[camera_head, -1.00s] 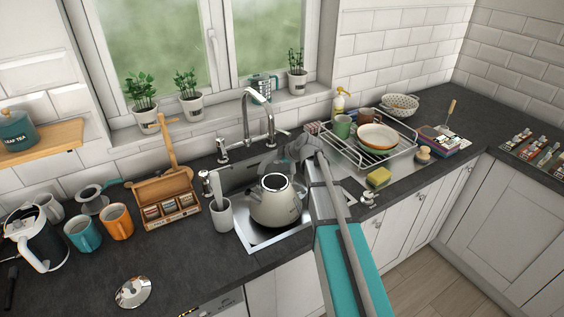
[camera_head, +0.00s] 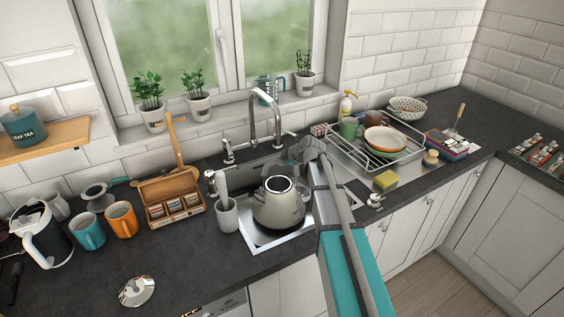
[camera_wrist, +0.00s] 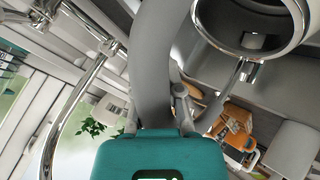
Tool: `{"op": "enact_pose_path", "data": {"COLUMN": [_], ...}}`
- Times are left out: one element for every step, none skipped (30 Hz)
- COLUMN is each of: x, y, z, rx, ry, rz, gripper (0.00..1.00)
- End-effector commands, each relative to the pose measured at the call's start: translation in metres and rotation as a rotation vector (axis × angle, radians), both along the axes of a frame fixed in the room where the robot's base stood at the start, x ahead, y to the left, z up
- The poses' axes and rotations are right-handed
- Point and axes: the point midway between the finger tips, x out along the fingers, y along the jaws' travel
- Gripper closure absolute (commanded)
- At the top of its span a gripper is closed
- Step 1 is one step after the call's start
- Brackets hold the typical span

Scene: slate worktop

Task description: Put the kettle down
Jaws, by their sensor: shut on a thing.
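In the wrist view the kettle's round metal mouth (camera_wrist: 252,48) shows at upper right, and a thick grey curved bar, likely the handle, runs down the middle. A silver lid (camera_head: 137,291) lies on the worktop at front left.
The tap (camera_head: 268,118) arches behind the kettle. A utensil pot (camera_head: 226,215) stands close on its left, beside a wooden tea box (camera_head: 172,202). A dish rack (camera_head: 372,150) and yellow sponge (camera_head: 386,180) are on the right. Dark worktop around the lid is clear.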

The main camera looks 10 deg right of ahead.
Motion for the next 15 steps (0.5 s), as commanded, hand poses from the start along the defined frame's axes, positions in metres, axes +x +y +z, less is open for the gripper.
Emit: {"op": "enact_pose_path", "data": {"x": [0.0002,0.0,0.0,0.0,0.0001,0.0001,0.0,0.0001,0.0001,0.0001,0.0001,0.0001,0.0001,0.0001,0.0001], "y": [0.0001,-0.0001,0.0,0.0,0.0,0.0,0.0001,0.0,0.0,0.0,0.0,0.0,0.0,0.0,0.0], "z": [-0.0014,-0.002,-0.0012,-0.0012,-0.0012,-0.0012,-0.0012,-0.0011,-0.0011,-0.0011,-0.0011,-0.0011,-0.0011,-0.0011,-0.0011], "rx": [0.002,0.0,0.0,0.0,0.0,0.0,0.0,0.0,0.0,0.0,0.0,0.0,0.0,0.0,0.0], "ry": [-0.001,0.0,0.0,0.0,0.0,0.0,0.0,0.0,0.0,0.0,0.0,0.0,0.0,0.0,0.0], "rz": [-0.002,0.0,0.0,0.0,0.0,0.0,0.0,0.0,0.0,0.0,0.0,0.0,0.0,0.0,0.0], "gripper": [1.0,0.9,0.82,0.77,0.71,0.64,0.58,0.53,0.53,0.53,0.53,0.53,0.53,0.53,0.53]}}
